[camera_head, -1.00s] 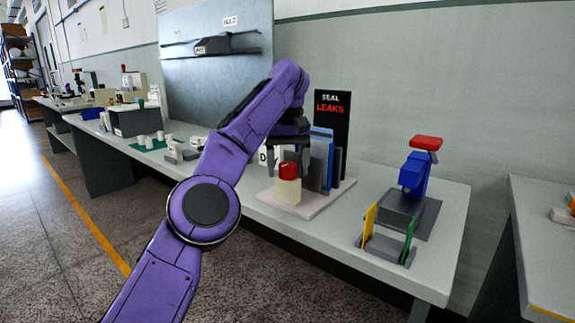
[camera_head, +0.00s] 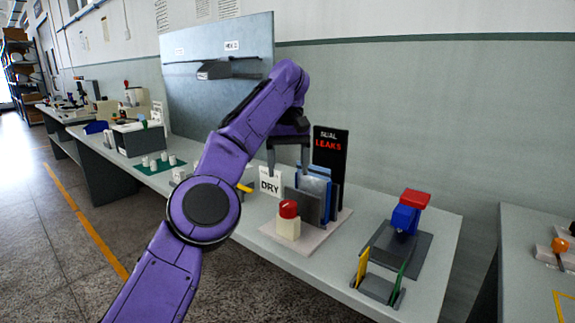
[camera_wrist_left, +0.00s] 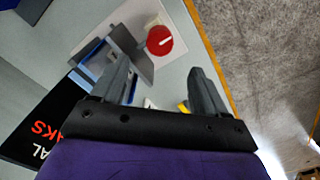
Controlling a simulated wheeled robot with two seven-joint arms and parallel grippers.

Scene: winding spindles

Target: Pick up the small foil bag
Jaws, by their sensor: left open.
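My left gripper (camera_head: 288,170) is open and empty, with its fingers pointing down beside and a little above the upright rack of panels. The rack holds a blue panel and a shiny grey-blue sheet (camera_head: 315,186), possibly the small foil bag, behind a grey plate (camera_head: 303,207). I cannot tell for sure which piece is the bag. The left finger hides part of the rack. My right gripper is not in view.
A blue-and-red device (camera_head: 405,215) is at right. Bare table (camera_head: 340,250) lies between.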

